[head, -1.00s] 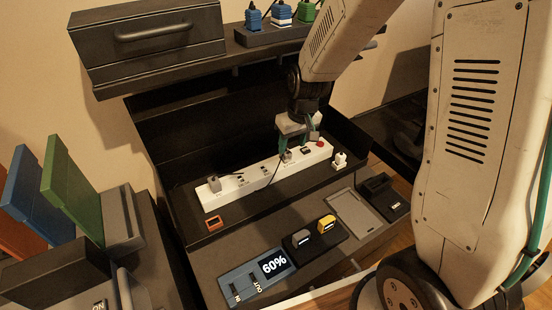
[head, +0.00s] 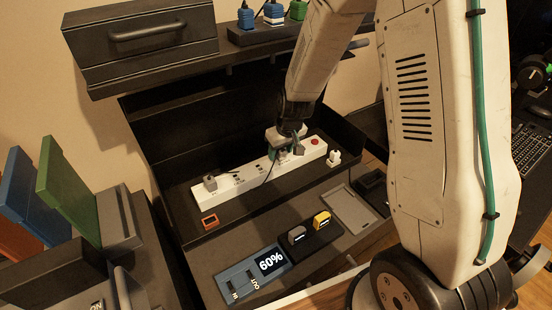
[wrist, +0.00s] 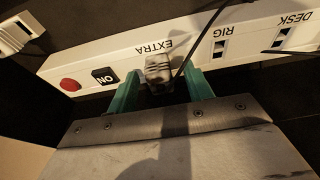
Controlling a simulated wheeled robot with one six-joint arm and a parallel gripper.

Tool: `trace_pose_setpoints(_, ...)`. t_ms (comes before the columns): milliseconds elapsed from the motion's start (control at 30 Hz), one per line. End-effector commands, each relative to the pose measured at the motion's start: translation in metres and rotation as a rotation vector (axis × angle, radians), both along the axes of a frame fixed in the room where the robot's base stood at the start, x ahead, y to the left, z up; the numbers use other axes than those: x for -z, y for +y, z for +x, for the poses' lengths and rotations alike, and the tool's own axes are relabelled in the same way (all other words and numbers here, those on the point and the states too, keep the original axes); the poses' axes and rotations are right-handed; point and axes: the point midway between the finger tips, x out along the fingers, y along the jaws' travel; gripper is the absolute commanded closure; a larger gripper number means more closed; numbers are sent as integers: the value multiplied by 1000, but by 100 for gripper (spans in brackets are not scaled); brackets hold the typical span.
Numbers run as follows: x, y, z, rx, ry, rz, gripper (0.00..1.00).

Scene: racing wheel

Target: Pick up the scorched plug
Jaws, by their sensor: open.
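A power strip (head: 245,175) lies in the dark recess. In the wrist view, a greyish plug (wrist: 158,68) with dark bands sits in the socket marked EXTRA on the strip (wrist: 120,52), with a dark cord at its right. I cannot tell for certain whether its marks are scorching. My gripper (wrist: 161,88) is open, its green fingers on either side of the plug with small gaps. In the head view my gripper (head: 284,153) is low over the strip and mostly hides that plug. Another grey plug (head: 210,183) sits at the strip's left end.
A white plug (head: 333,157) stands right of the strip and also shows in the wrist view (wrist: 14,36). The strip has a red button (head: 315,141) and an ON switch (wrist: 104,76). A shelf with blue and green plugs (head: 297,10) hangs above. A 60% display (head: 271,262) is in front.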

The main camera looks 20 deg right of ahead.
Motion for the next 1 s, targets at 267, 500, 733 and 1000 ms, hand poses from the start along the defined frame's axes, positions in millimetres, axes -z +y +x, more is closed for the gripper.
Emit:
trace_pose_setpoints(267, 0, 0, 0, 0, 0, 0, 97)
trace_pose_setpoints(500, -1, 0, 0, 0, 0, 0, 97)
trace_pose_setpoints(733, -9, -2, 0, 1, -1, 0, 97)
trace_pose_setpoints(1000, -29, -4, 0, 5, -1, 0, 97)
